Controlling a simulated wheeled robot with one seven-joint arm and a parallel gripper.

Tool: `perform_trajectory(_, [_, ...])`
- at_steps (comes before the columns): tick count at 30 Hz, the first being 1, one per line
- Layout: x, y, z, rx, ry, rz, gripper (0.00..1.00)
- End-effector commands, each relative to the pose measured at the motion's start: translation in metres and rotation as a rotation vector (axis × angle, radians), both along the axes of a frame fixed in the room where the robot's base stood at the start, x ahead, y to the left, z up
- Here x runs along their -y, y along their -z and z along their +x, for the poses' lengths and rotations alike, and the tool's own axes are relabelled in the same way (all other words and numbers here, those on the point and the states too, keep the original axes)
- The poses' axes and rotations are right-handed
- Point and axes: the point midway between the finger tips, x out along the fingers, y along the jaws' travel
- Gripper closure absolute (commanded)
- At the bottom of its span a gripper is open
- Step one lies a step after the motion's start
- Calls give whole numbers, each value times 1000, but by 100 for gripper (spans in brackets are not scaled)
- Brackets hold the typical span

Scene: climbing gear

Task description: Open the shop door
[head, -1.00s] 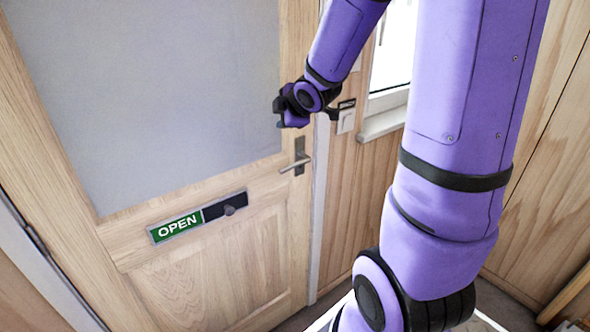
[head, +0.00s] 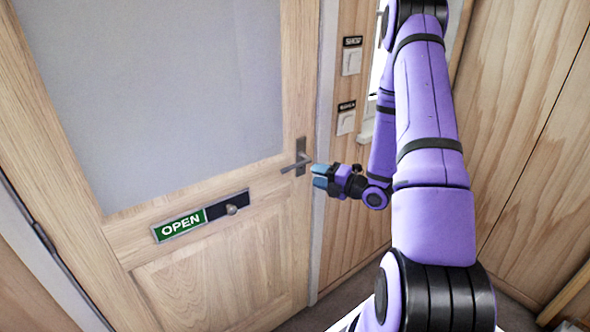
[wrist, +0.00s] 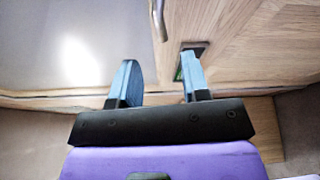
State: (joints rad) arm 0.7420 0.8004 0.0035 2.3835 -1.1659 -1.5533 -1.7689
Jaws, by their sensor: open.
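The wooden shop door (head: 215,265) has a large frosted pane and looks shut in its frame. Its metal lever handle (head: 297,163) sits on a plate near the right edge and points left. The handle also shows at the top of the wrist view (wrist: 158,20), ahead of the fingers. My gripper (head: 318,176) is open, its blue fingers just right of and slightly below the handle in the head view. In the wrist view the fingers (wrist: 160,72) stand apart with nothing between them. I cannot tell whether they touch the door.
A green and black OPEN sign (head: 180,226) with a round knob (head: 231,209) is on the door, left of the handle. Two labelled wall switches (head: 351,61) (head: 346,122) are right of the door frame. Wood-panelled wall (head: 525,130) stands at the right.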

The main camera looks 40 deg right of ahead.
Motion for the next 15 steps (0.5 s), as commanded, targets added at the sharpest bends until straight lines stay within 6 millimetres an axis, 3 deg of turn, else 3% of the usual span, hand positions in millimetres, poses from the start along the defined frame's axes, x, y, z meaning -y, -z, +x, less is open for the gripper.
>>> perform_trajectory(7, [-2, 4, 1, 43, -8, 7, 58])
perform_trajectory(15, [-20, 4, 39, 43, -10, 8, 58])
